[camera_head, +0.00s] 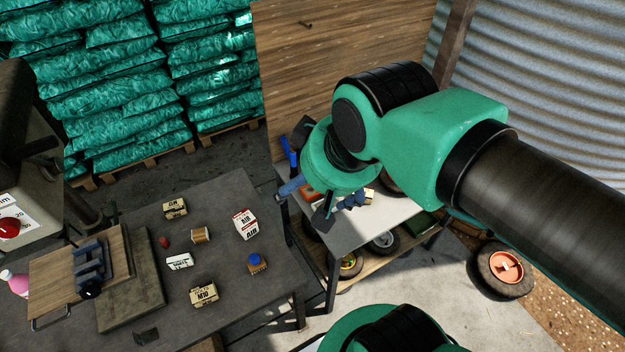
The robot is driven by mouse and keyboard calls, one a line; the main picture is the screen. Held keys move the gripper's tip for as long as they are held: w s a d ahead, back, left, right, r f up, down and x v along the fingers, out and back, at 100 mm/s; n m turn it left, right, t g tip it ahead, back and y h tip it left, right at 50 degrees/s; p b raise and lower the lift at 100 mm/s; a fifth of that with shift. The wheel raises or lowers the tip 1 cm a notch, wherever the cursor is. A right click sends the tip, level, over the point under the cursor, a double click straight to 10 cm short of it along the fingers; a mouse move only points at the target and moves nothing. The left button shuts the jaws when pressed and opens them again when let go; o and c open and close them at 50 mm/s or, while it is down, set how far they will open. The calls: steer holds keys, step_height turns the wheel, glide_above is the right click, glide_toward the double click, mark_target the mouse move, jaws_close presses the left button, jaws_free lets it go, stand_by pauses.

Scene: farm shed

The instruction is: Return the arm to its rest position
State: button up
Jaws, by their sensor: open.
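My green and black arm reaches in from the right edge and bends down at the wrist. My gripper (322,212) points down over the white-topped bench, mostly hidden behind my own green wrist. It is open, and I see nothing held in it. How far it is above the bench top is hard to tell. Another green and black part of my body shows at the bottom edge.
The dark table (221,220) holds small boxes, a spool, a blue-topped item and a wooden board (75,268). The white-topped bench (388,228) has wheels below. A loose tire (483,284) lies on the floor. Stacked green sacks (120,85) stand behind.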

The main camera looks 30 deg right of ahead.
steer(key=shift+f, duration=0.1)
stand_by(0.3)
step_height(320, 180, down, 6)
steer(key=b, duration=0.6)
steer(key=shift+o, duration=1.3)
